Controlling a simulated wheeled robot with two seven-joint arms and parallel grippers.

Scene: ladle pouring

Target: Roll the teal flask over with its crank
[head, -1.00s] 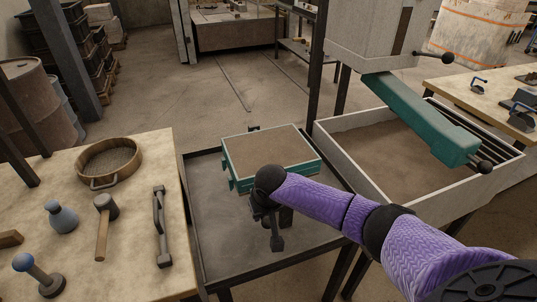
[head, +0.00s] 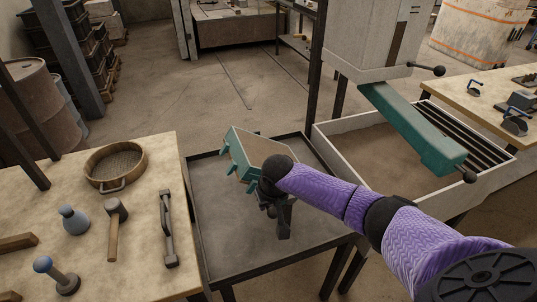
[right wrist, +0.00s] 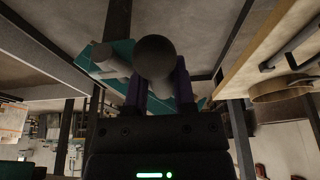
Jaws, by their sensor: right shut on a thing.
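The teal flask (head: 231,162), a box filled with brown sand, is tilted steeply over the dark tray table, its left side raised and its sand face leaning right. My right gripper (head: 270,189) is at its near side, and the wrist partly hides the flask. In the right wrist view, my right gripper (right wrist: 161,78) is shut on the crank, whose dark round knob (right wrist: 155,56) shows between the fingers. Teal parts of the flask (right wrist: 122,50) show behind it. The crank's arm is mostly hidden in the head view. My left gripper is not in view.
The dark tray table (head: 225,255) has bare room around the flask. A wooden bench (head: 140,220) at left holds a sieve (head: 115,165), a mallet (head: 115,215) and other tools. A sand bin (head: 365,155) stands at right under a teal chute (head: 415,130).

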